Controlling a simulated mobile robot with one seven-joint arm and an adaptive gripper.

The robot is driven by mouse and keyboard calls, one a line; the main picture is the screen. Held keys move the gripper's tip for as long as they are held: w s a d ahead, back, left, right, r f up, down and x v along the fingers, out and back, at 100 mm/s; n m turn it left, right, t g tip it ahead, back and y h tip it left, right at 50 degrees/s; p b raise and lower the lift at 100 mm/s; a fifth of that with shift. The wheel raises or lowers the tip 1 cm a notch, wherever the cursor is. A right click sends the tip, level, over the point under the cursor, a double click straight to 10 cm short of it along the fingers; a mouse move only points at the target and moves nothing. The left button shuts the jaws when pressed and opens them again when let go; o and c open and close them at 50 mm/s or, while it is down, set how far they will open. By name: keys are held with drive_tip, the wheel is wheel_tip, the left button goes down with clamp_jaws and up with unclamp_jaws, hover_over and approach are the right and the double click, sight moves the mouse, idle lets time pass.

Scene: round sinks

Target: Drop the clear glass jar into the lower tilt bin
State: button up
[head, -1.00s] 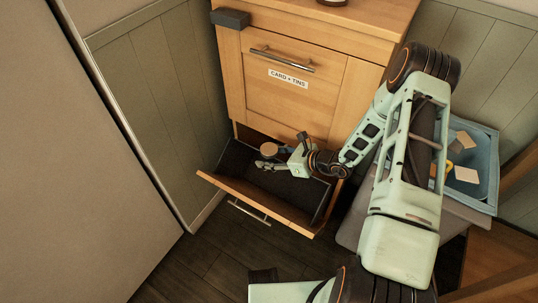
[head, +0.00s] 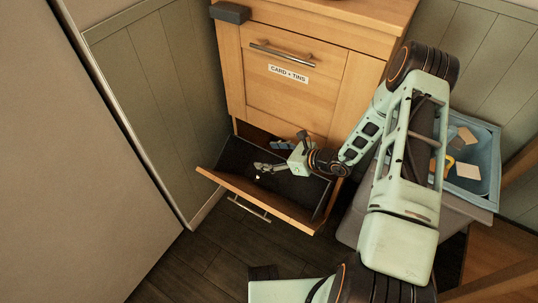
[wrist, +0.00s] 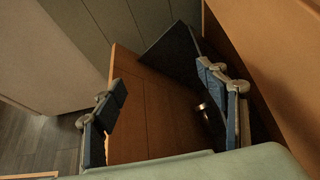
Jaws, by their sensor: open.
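The lower tilt bin (head: 240,186) is tipped open at the foot of the wooden cabinet, with a dark inside and a wooden front. My gripper (head: 268,156) is over its opening, fingers spread and empty. In the wrist view the two blue-padded fingers (wrist: 160,88) stand wide apart, with the wooden panel between and beyond them. The clear glass jar is not plainly visible now. A small pale spot (head: 258,177) shows inside the bin below the fingers, and a small shiny rounded thing (wrist: 203,106) shows beside the right finger; I cannot tell whether either is the jar.
The upper cabinet front (head: 285,92), labelled "CARD + TINS", is shut above the bin. A blue-rimmed container (head: 484,190) with scraps stands right, beside my arm. A large pale panel (head: 80,160) fills the left. Dark floor (head: 215,255) is clear in front.

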drive_tip(key=v, duration=1.2)
idle(0.4)
